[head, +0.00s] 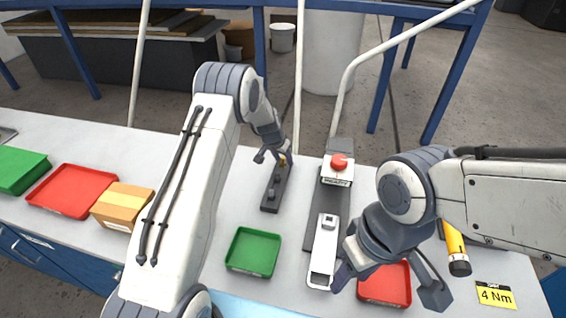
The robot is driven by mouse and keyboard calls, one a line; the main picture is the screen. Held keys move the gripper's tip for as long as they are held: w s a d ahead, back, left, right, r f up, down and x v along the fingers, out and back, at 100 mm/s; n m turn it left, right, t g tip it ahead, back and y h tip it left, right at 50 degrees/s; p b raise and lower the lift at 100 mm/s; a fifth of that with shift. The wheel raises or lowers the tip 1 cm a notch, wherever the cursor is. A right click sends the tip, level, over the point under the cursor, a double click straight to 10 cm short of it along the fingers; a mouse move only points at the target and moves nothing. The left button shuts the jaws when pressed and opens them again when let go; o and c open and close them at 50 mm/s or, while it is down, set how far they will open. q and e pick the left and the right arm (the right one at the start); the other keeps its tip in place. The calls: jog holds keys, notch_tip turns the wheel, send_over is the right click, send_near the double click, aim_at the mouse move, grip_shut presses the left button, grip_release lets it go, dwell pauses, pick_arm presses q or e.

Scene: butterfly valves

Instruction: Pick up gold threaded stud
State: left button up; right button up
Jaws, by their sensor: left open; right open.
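A small gold piece (283,160), which looks like the threaded stud, shows at the far end of a dark narrow block (270,204). My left gripper (275,157) is open and points down at that far end, with its fingers close around or beside the gold piece; I cannot tell whether they touch it. The gripper partly hides the stud. My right gripper (388,288) is open and empty, held above the bench over a red tray (399,283) at the front right.
A green tray (253,251) lies in front of the block. A fixture with a red button (339,161) and a white part (323,250) stand to its right. A yellow-black tool (456,247) and a "4 Nm" card (495,295) lie at the right. A cardboard box (122,206) is at the left.

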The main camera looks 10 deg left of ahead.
pick_arm(q)
grip_shut()
